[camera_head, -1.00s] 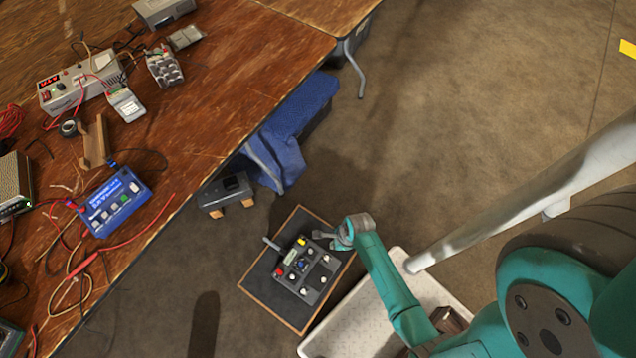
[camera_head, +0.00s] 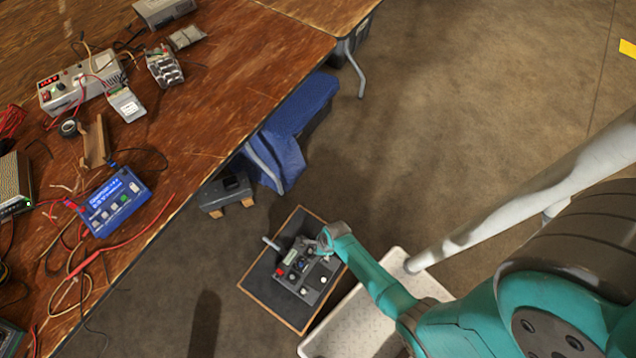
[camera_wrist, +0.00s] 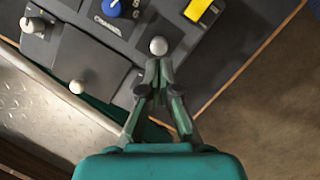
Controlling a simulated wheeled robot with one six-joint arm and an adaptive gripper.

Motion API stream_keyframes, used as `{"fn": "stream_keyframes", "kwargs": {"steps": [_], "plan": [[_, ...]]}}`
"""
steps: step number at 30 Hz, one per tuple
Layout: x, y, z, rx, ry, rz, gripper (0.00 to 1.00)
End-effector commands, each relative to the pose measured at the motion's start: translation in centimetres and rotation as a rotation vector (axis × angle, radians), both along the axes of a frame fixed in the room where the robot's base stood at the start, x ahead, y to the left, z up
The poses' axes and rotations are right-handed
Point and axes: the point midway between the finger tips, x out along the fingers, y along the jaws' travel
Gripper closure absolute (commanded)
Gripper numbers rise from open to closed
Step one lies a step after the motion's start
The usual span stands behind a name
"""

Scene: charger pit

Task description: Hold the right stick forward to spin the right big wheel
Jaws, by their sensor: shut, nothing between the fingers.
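A dark grey control box (camera_head: 312,293) with a red button, a blue knob and several white-tipped controls lies on a dark, wood-edged board (camera_head: 268,288). My gripper (camera_head: 324,243) is over the box's right side in the head view. In the wrist view my gripper (camera_wrist: 157,70) is shut, its tips close behind a white ball-topped stick (camera_wrist: 158,46). Whether they touch it I cannot tell. Other white knobs (camera_wrist: 77,86) stand to its left. Which one is the right stick is not clear from labels. No big wheel is recognisable.
A white textured tray (camera_head: 330,338) lies beside the board, under my arm. A wooden table (camera_head: 215,90) with wires and a blue device (camera_head: 113,203) is at left. A blue cloth (camera_head: 285,130) and a black box (camera_head: 225,192) are near its edge.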

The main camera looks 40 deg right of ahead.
Motion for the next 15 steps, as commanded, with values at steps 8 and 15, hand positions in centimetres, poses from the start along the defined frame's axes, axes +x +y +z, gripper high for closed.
{"fn": "stream_keyframes", "kwargs": {"steps": [8,15], "plan": [[0.11,0.15,0.0,0.0,0.0,-0.001,1.0],[0.49,0.2,0.07,-0.005,0.029,0.003,1.0]]}}
